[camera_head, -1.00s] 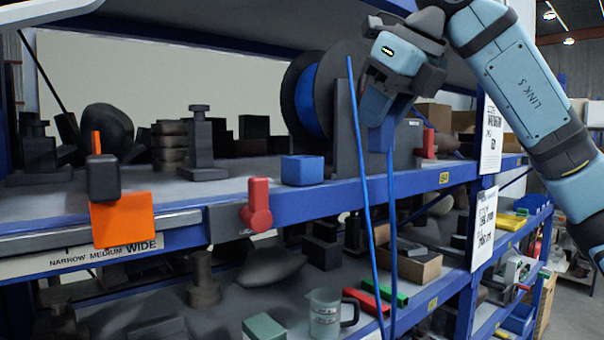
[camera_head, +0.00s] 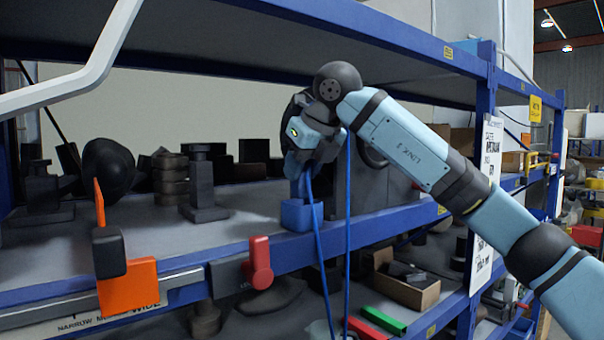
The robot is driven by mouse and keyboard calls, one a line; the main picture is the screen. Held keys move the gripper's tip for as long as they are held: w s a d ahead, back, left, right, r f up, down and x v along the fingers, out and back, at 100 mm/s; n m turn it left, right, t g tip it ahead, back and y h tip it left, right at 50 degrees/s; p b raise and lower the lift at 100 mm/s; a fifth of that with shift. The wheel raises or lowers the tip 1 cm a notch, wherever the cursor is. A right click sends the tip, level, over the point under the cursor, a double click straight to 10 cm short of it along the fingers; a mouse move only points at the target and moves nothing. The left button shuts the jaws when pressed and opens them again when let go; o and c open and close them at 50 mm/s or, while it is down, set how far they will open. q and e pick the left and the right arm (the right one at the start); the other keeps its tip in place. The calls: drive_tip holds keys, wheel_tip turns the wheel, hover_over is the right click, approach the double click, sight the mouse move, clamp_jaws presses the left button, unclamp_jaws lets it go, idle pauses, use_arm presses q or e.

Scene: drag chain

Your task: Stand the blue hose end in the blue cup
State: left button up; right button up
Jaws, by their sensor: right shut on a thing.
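The blue cup (camera_head: 293,219) stands at the front edge of the upper shelf, beside the hose reel. My right gripper (camera_head: 298,172) points down just above the cup and is shut on the blue hose. The hose end itself is mostly hidden by the gripper, and I cannot tell whether it is inside the cup's rim. The blue hose (camera_head: 318,262) runs from the gripper down in front of the cup and past the shelf edge. A second strand hangs to its right. My left gripper is not in view.
A red clamp handle (camera_head: 258,263) and an orange plate (camera_head: 128,287) are on the shelf's front edge, left of the cup. Dark parts (camera_head: 204,185) stand behind. My right arm covers most of the reel. A cardboard tray (camera_head: 408,291) sits on the shelf below.

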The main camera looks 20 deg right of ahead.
sight(307, 174)
wheel_tip(307, 174, down, 2)
drive_tip(key=shift+f+p, duration=0.1)
drive_tip(key=shift+p, duration=0.35)
drive_tip(key=shift+d+f, duration=0.1)
drive_tip(key=shift+d, duration=0.05)
drive_tip(key=shift+f+b, duration=0.2)
drive_tip(key=shift+b, duration=0.15)
drive_tip(key=shift+f+b, duration=0.4)
drive_tip(key=o, duration=0.9)
drive_tip(key=shift+o, duration=0.3)
drive_tip(key=shift+r+p, duration=0.3)
drive_tip(key=shift+o, duration=0.2)
drive_tip(key=b+v, duration=0.3)
drive_tip(key=v, duration=0.8)
drive_tip(key=shift+r, duration=0.25)
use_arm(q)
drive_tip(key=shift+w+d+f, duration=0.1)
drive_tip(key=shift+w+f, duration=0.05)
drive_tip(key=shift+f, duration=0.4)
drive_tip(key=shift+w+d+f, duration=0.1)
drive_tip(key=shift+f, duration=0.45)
use_arm(e)
drive_tip(key=shift+s+r, duration=0.35)
drive_tip(key=shift+r, duration=0.2)
